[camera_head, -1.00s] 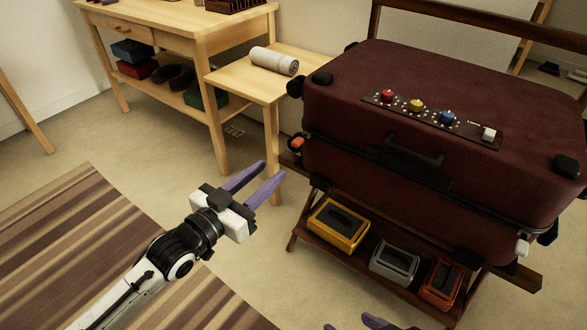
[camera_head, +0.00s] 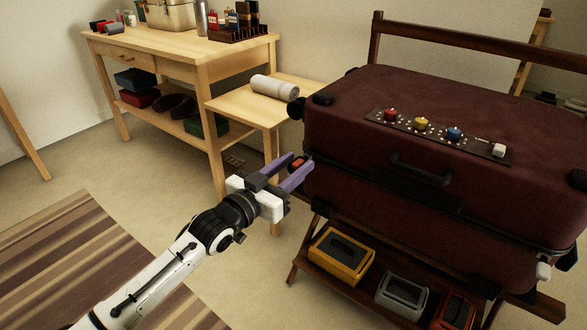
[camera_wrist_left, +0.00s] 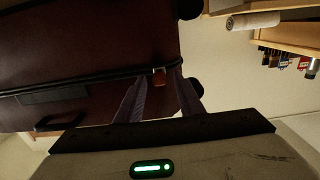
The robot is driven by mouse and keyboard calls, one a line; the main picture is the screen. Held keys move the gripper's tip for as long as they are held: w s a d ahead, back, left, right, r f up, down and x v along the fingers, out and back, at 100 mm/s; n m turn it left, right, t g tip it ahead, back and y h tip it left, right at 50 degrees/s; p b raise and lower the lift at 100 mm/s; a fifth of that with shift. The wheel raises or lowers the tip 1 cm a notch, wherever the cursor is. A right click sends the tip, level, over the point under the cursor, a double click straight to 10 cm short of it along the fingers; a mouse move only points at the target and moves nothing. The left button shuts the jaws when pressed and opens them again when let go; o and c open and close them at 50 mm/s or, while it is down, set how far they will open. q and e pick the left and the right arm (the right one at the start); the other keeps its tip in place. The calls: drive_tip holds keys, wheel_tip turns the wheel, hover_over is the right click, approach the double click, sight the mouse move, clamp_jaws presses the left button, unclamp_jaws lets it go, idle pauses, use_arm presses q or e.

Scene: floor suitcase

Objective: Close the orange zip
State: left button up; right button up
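The maroon suitcase (camera_head: 480,115) lies closed-looking on a dark wooden rack, with a zip line running round its side. The orange zip pull (camera_head: 297,163) is at the suitcase's near left corner. My left gripper (camera_head: 301,161) is open, its purple fingers reaching to the pull. In the left wrist view the orange pull (camera_wrist_left: 159,77) shows between the two fingertips, with a gap on each side; contact cannot be told. A white zip pull (camera_head: 543,270) is at the right end of the zip line. My right gripper is not in view.
A strip with red, yellow, blue and white knobs (camera_head: 437,136) lies on the suitcase top. Yellow, grey and orange boxes stand on the rack's lower shelf (camera_head: 325,268). A small wooden table (camera_head: 254,107) with a rolled towel (camera_head: 274,87) stands close behind my left gripper.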

use_arm(q)
clamp_jaws()
drive_tip(key=shift+s+d+p, duration=0.25)
drive_tip(key=shift+d+p, duration=0.1)
drive_tip(key=s+d+p, duration=0.6)
drive_tip(key=s+d, duration=0.2)
drive_tip(key=d, duration=0.3)
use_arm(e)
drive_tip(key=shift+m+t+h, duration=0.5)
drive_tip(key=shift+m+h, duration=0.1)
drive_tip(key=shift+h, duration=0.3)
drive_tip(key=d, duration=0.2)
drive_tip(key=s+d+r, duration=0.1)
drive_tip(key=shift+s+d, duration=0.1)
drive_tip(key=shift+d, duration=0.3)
use_arm(q)
drive_tip(key=shift+s+d+f, duration=0.1)
drive_tip(key=shift+s, duration=0.05)
unclamp_jaws()
